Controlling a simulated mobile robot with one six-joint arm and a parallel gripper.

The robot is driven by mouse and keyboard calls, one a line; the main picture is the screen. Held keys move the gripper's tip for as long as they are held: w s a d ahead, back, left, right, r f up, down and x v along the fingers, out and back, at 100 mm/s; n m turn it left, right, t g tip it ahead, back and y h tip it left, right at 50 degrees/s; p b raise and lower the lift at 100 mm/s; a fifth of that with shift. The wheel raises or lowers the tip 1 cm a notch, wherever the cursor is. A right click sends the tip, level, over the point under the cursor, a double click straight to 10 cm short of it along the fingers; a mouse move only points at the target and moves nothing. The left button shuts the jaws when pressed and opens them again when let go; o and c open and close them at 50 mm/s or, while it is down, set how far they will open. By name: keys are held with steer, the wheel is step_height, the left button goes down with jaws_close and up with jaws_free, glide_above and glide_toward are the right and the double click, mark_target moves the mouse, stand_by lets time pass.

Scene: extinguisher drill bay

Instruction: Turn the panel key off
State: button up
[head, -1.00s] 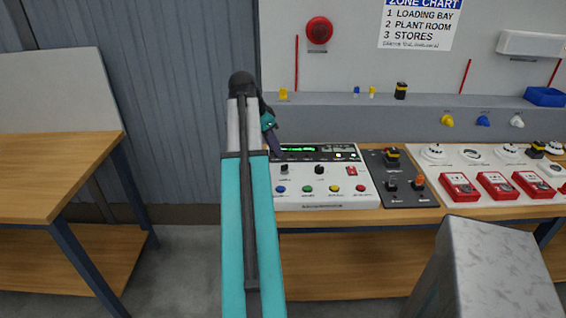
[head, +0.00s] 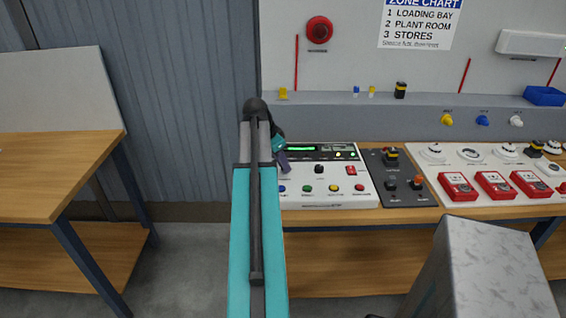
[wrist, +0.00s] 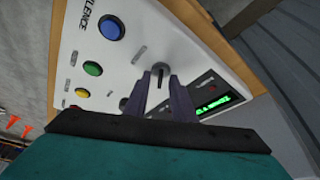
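The white control panel (head: 330,196) lies on the bench, with a green-lit display (head: 301,149) and a row of coloured buttons. My gripper (head: 283,160) is over its left part and hides the left switch in the head view. In the wrist view my gripper (wrist: 160,80) has its two purple fingers apart. A small grey switch with a dark bar (wrist: 160,69), which looks like the key, shows between the fingertips. I cannot tell whether the fingers touch it. A second dark switch (head: 319,169) stands to the right on the panel, partly behind a finger in the wrist view.
A dark module (head: 397,187) with knobs adjoins the panel on the right, then a white board with red call points (head: 458,187). A grey block (head: 495,262) stands in front at right. A wooden table (head: 50,170) is at left, with bare floor between.

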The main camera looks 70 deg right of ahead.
jaws_close()
steer(key=shift+n, duration=0.5)
steer(key=shift+s+a+n+t+h, duration=0.15)
steer(key=shift+n+t+h, duration=0.25)
steer(key=shift+n, duration=0.7)
steer(key=n+t, duration=0.1)
steer(key=n, duration=0.2)
steer(key=shift+s, duration=0.1)
steer(key=n+t, duration=0.1)
steer(key=n, duration=0.2)
steer(key=n+t+p, duration=0.1)
steer(key=n, duration=0.1)
steer(key=shift+s+n+t, duration=0.1)
steer(key=shift+n+t, duration=0.2)
steer(key=shift+n, duration=0.1)
